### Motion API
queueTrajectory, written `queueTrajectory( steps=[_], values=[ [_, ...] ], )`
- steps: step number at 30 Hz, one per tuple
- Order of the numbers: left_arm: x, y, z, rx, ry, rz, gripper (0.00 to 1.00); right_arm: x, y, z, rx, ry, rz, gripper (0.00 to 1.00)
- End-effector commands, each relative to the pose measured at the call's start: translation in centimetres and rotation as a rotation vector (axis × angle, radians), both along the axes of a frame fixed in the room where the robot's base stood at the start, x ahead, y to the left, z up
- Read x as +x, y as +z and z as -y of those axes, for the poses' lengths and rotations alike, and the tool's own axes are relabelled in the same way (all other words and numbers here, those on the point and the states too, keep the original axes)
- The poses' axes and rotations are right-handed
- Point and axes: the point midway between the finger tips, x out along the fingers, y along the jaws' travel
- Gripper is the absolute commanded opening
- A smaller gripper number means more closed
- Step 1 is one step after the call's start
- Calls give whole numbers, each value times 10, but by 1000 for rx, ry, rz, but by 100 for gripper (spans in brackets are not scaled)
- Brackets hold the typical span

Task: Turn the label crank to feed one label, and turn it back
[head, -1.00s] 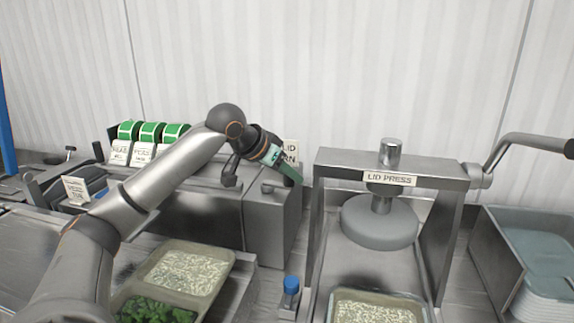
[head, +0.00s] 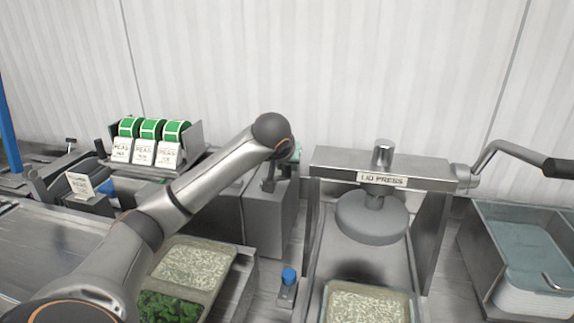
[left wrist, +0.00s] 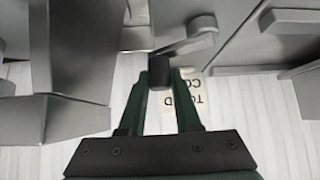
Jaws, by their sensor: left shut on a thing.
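The label crank (left wrist: 190,38) is a grey lever with a dark knob (left wrist: 160,68) in the left wrist view. My left gripper (left wrist: 161,84) has its two green fingers closed around that knob. In the head view the crank is hidden behind my left wrist. My left gripper (head: 296,153) barely shows there, past the dark round wrist joint, above the grey metal box (head: 272,222). Green label rolls (head: 151,129) with white printed labels stand on a rack at the left back. My right gripper is in neither view.
The lid press (head: 382,181) stands right of the box, with a filled tray (head: 367,306) below it. A tray of rice and greens (head: 226,288) lies under my left arm. A metal bin (head: 480,262) is at far right.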

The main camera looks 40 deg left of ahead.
Motion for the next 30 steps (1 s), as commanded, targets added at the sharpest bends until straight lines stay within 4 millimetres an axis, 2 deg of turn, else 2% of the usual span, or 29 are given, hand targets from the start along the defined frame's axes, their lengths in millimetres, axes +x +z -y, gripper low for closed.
queueTrajectory(
  steps=[13,14,21,30],
  values=[
    [1,1,-1,0,11,2,0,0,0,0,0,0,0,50],
    [1,1,-1,0,11,2,34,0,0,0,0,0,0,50],
    [0,0,-1,1,9,0,61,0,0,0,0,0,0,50],
    [-1,1,0,1,8,1,62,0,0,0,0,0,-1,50]
  ],
)
